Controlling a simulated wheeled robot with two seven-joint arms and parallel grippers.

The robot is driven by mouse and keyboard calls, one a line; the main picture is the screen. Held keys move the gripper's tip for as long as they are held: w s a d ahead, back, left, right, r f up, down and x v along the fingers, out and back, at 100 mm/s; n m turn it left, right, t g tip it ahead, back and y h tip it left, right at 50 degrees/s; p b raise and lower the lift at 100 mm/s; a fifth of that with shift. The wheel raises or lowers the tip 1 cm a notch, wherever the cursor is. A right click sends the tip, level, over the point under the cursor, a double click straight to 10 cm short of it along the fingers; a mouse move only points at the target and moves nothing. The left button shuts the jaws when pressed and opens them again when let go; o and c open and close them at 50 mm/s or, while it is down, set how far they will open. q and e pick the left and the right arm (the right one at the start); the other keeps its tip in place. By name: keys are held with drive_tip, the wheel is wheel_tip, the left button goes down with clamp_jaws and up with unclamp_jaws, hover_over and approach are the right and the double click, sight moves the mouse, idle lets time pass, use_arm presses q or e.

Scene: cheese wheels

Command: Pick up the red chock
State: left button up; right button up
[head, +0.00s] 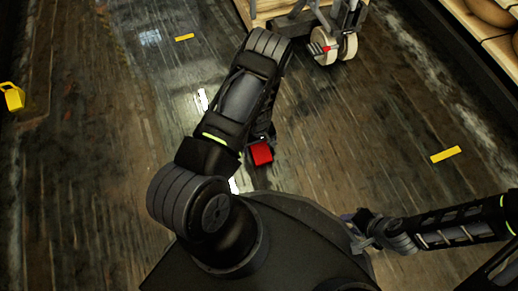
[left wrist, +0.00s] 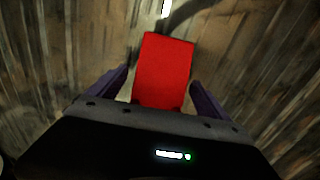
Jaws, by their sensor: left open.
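The red chock (head: 261,153) is a plain red block on the dark plank floor, just in front of my base. My left gripper (head: 262,139) is over it, mostly hidden by its own arm in the head view. In the left wrist view the chock (left wrist: 164,70) lies between the two purple fingers of my left gripper (left wrist: 158,78). The jaws are open, with a gap seen on each side of the chock. Its lower end is hidden by the gripper body. My right gripper (head: 362,226) is beside my base at right, away from the chock, its jaws unclear.
A wheeled cart (head: 330,45) with pale wheels stands at the top. A shelf with cheese wheels (head: 490,12) runs along the upper right. A yellow object (head: 12,96) is at far left. Yellow floor marks (head: 445,154) lie flat. The floor left and right is mostly clear.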

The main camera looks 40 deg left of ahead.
sight(259, 146)
use_arm(q)
drive_tip(key=shift+c, duration=0.4)
drive_tip(key=c, duration=1.8)
drive_tip(key=shift+r, duration=0.15)
wheel_tip(259, 146, up, 10)
drive_tip(key=p, duration=0.5)
